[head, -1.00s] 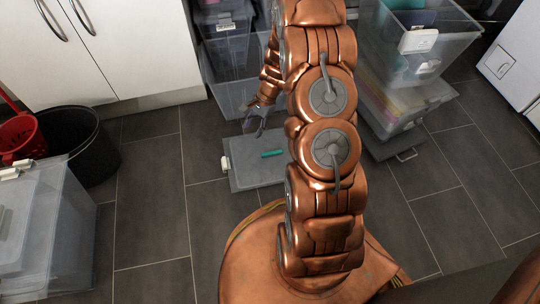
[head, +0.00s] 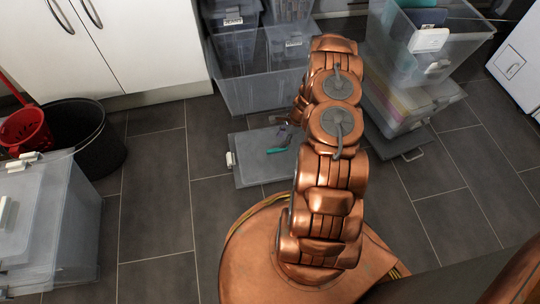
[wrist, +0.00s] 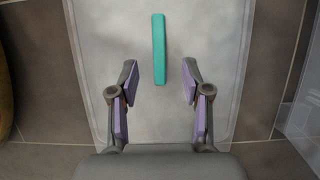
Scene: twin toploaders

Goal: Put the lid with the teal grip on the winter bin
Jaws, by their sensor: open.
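The lid (head: 255,170) is a flat grey translucent panel lying on the floor tiles, with a white latch at its left edge. Its teal grip (head: 277,150) is a short bar, partly behind my arm. In the wrist view the lid (wrist: 90,30) fills the middle, and the teal grip (wrist: 159,45) runs away from me. My gripper (wrist: 160,78) is open above the lid, its purple-padded fingers on either side of the grip's near end, not touching it. It also shows beside the arm in the head view (head: 287,133). I cannot read which bin is winter.
A clear bin (head: 240,95) with labelled boxes stands behind the lid. Stacked clear bins (head: 450,45) stand at right, a closed bin (head: 70,235) at left. Floor between is clear.

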